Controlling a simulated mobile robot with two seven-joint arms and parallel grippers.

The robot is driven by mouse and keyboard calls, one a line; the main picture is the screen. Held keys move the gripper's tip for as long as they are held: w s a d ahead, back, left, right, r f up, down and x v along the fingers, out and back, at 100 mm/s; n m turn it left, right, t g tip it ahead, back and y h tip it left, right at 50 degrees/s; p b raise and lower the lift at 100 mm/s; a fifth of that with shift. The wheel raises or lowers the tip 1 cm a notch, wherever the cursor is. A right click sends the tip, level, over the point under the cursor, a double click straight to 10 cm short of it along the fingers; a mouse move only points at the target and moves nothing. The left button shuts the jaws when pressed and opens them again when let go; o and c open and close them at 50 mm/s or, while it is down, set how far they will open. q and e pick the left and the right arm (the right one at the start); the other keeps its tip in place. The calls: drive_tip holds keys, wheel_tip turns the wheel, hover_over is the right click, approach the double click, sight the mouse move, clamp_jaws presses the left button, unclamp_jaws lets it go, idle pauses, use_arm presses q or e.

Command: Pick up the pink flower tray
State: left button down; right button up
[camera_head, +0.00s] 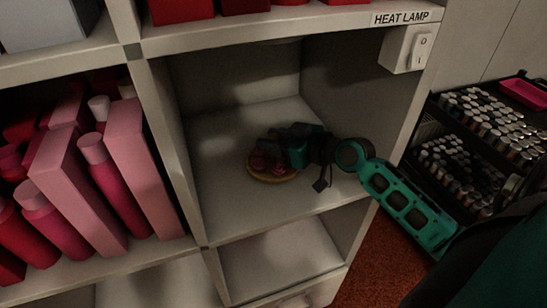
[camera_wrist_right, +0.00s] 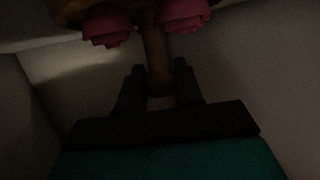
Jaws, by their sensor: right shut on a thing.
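The pink flower tray (camera_head: 268,177) is a round, tan tray bearing pink flowers, inside the middle shelf compartment in the head view. In the wrist view its rim shows at the top with two pink flowers (camera_wrist_right: 184,14), and a tan handle (camera_wrist_right: 154,45) runs down from it. My right gripper (camera_head: 274,151) reaches into the compartment from the right. In the wrist view its two dark fingers (camera_wrist_right: 159,80) are shut on the handle's end. I cannot tell whether the tray touches the shelf floor. My left gripper is not in view.
The compartment walls and shelf floor (camera_head: 225,215) surround the tray, with bare room around it. A box labelled heat lamp (camera_head: 400,50) hangs at the upper right edge. Pink and red bottles and boxes (camera_head: 60,180) fill the left compartment. A black rack with several small bottles (camera_head: 480,130) stands at right.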

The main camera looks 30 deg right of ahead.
clamp_jaws()
